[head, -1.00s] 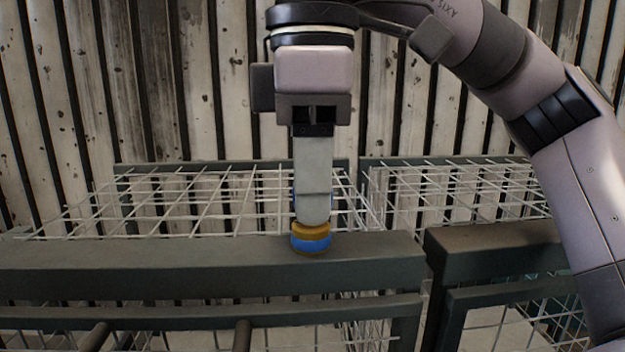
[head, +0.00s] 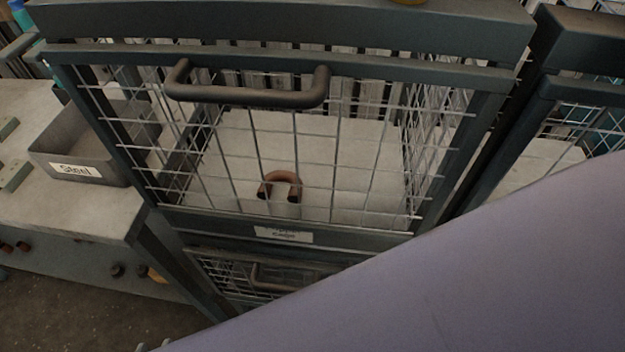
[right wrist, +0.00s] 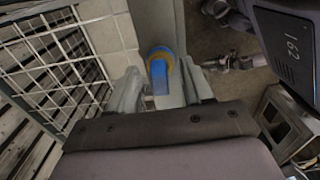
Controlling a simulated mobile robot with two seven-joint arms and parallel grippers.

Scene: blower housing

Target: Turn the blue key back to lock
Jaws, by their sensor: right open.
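The blue key (right wrist: 160,78) shows in the right wrist view, with a blue round base and a yellow ring around it. It sits on the grey top beam (right wrist: 157,18) of the wire cage. My right gripper (right wrist: 161,90) is open, with one finger on each side of the key. I cannot tell whether the fingers touch it. In the head view only a sliver of the yellow ring (head: 408,1) shows at the top edge, and the right gripper is out of frame. A little of my left gripper (head: 152,346) seems to show at the bottom edge; its jaws cannot be made out.
The cage door has a brown handle (head: 250,92) and wire mesh. A copper-coloured U-shaped part (head: 280,186) lies inside. A grey bin labelled Steel (head: 85,150) stands on the table at left. My arm link covers the lower right of the head view.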

